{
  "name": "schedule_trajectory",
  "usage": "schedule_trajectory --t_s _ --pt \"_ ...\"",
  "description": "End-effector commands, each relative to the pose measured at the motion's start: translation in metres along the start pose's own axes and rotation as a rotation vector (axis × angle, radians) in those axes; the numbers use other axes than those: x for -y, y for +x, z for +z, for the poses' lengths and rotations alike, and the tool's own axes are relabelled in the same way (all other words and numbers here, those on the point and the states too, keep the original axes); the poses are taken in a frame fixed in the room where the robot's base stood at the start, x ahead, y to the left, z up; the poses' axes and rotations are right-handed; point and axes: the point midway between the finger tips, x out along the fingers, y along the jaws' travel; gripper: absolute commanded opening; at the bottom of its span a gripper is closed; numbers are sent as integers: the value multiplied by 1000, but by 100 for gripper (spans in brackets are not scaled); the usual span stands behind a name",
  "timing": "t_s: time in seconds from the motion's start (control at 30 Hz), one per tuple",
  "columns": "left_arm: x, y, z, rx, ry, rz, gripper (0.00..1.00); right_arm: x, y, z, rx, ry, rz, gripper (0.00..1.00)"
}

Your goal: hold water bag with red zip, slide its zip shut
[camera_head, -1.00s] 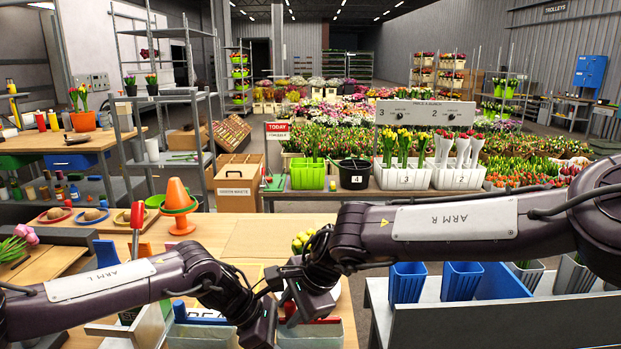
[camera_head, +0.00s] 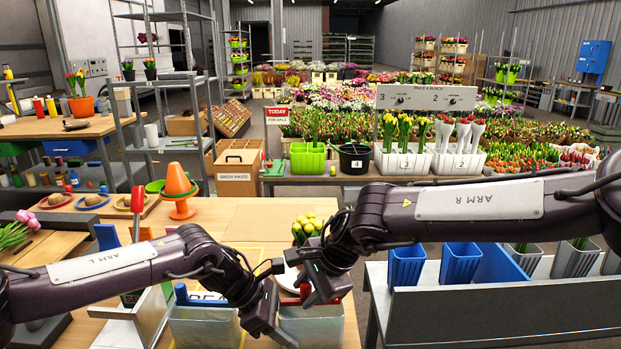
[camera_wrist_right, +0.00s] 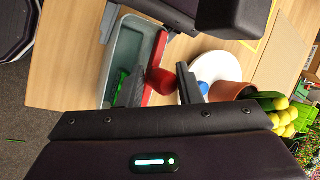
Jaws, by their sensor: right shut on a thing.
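The water bag with red zip (camera_head: 312,326) stands at the front of the table, a pale grey open-topped container with a red strip (camera_wrist_right: 157,68) along one rim in the right wrist view. My right gripper (camera_head: 312,290) is above its red top. In the right wrist view my right gripper's fingers (camera_wrist_right: 164,90) are on both sides of a red knob (camera_wrist_right: 161,81) at the strip, and the gripper is shut on it. My left gripper (camera_head: 272,322) is at the bag's left side. Its fingertips are partly hidden, so its jaws are unclear.
A similar bag with a blue piece (camera_head: 203,330) stands just left. A white plate (camera_wrist_right: 200,72), a terracotta pot (camera_wrist_right: 231,91) and yellow tulips (camera_head: 305,226) are close to my right gripper. An orange cone (camera_head: 178,184) stands farther back. Blue buckets (camera_head: 460,264) stand on the right bench.

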Motion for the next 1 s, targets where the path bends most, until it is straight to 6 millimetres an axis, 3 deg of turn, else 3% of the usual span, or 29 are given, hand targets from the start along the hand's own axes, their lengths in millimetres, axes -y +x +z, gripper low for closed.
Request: schedule_trajectory --t_s 1.0 --pt "4 4 -4 -9 -4 -12 32 -6 -17 -25 -1 -2 -17 19"
